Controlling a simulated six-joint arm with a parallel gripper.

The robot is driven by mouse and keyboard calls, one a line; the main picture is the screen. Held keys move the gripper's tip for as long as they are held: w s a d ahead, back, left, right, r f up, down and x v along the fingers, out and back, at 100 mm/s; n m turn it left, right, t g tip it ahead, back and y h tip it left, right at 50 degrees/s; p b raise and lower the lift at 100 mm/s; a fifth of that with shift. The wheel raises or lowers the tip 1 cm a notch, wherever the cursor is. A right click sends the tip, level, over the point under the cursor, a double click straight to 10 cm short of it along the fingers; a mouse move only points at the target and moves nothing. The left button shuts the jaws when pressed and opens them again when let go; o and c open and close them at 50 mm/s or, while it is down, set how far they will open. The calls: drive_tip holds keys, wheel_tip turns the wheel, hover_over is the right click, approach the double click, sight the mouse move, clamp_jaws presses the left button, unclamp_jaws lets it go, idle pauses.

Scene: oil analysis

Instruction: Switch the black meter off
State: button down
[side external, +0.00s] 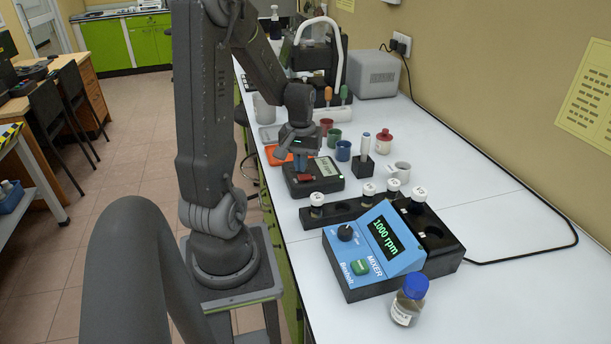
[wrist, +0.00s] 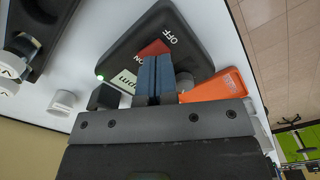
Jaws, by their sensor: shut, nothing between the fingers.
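The black meter (side external: 331,186) lies on the white bench in the side external view, with a pale display on its top. In the wrist view the black meter (wrist: 190,28) shows a red switch (wrist: 153,48) between the words OFF and ON. A small green light glows at its edge, near the display (wrist: 124,80). My gripper (side external: 301,170) is over the meter's switch end, fingers pointing down. In the wrist view its blue fingers (wrist: 156,60) are together and empty, in front of the ON side of the switch and partly hiding it. I cannot tell whether they touch it.
The blue mixer (side external: 375,250) reads 1000 rpm, with a blue-capped bottle (side external: 408,302) beside it. A black rack with white-capped vials (side external: 317,199) stands between mixer and meter. Coloured cups (side external: 343,150) are behind the meter; an orange item (wrist: 215,86) is beside it. The right of the bench is clear.

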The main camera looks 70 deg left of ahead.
sight(302, 177)
drive_tip(key=shift+f, duration=1.1)
idle(0.5)
drive_tip(key=shift+r, duration=3.5)
drive_tip(key=shift+w+d+r, duration=0.1)
drive_tip(key=shift+w+d, duration=0.05)
drive_tip(key=w+d+r+m+t+y, duration=0.1)
drive_tip(key=w+d+r+m, duration=0.15)
drive_tip(key=d, duration=0.35)
drive_tip(key=w+d+r+m+t, duration=0.1)
drive_tip(key=d+r+m, duration=0.25)
drive_tip(key=d, duration=0.25)
drive_tip(key=s+d+r+m+t, duration=0.1)
drive_tip(key=s+d+r+m, duration=0.1)
drive_tip(key=d, duration=0.5)
drive_tip(key=s+d+r+m+t+h, duration=0.1)
drive_tip(key=s+d+r+m+t, duration=0.1)
drive_tip(key=d+m, duration=0.2)
drive_tip(key=d, duration=0.3)
drive_tip(key=shift+s+r+t, duration=0.15)
drive_tip(key=shift+r+t, duration=0.1)
drive_tip(key=shift+t, duration=0.05)
